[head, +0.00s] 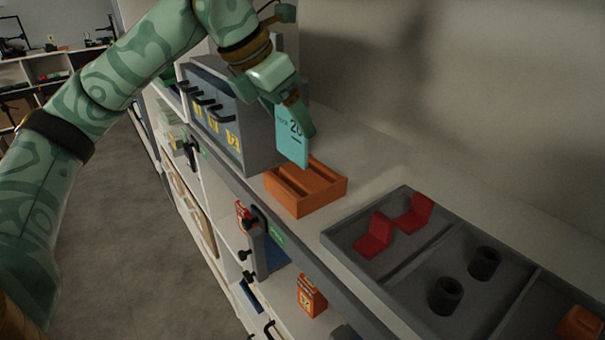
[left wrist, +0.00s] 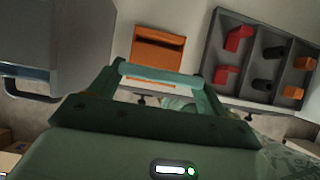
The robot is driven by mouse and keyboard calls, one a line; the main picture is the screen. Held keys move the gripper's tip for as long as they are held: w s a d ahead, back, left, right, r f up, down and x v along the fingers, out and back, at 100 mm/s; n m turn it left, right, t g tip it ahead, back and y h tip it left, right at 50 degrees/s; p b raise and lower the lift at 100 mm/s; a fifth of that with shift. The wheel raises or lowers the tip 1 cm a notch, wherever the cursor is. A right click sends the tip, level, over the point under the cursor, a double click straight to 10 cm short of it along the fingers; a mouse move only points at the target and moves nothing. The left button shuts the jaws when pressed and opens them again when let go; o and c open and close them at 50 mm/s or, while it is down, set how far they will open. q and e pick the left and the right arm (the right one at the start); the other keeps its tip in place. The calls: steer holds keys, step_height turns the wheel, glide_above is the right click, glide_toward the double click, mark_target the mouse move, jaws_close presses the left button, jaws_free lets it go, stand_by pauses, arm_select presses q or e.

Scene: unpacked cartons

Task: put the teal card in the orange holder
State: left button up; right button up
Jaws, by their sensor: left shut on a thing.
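The orange holder (head: 306,188) is an open box with slots, standing on the counter. In the head view the card's lower edge is at the holder's far side; I cannot tell whether it touches. In the left wrist view the left gripper (left wrist: 162,80) shows at the middle, with the card seen edge-on between its fingers. The orange holder (left wrist: 157,54) lies just beyond it there. My right gripper is not in view.
A grey drawer unit (head: 215,115) stands close to the holder's left. A grey divided tray (head: 405,258) with red brackets (head: 374,236) and dark cylinders (head: 485,263) lies to the right. Shelves below hold an orange box (head: 310,296). The counter behind the holder is clear.

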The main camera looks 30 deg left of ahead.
mark_target(285, 155)
arm_select(q)
steer(key=f, duration=0.1)
steer(key=f+b, duration=0.1)
steer(key=f, duration=0.1)
steer(key=shift+s+a+f, duration=0.2)
steer(key=shift+f, duration=0.45)
step_height(285, 155, down, 4)
steer(key=shift+d+r+b, duration=0.1)
steer(key=shift+r+b, duration=0.15)
steer(key=shift+b, duration=0.45)
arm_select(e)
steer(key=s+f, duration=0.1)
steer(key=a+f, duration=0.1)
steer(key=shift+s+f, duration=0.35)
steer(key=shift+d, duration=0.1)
arm_select(q)
steer(key=o, duration=1)
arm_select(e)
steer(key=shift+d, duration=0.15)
arm_select(q)
steer(key=shift+r, duration=0.1)
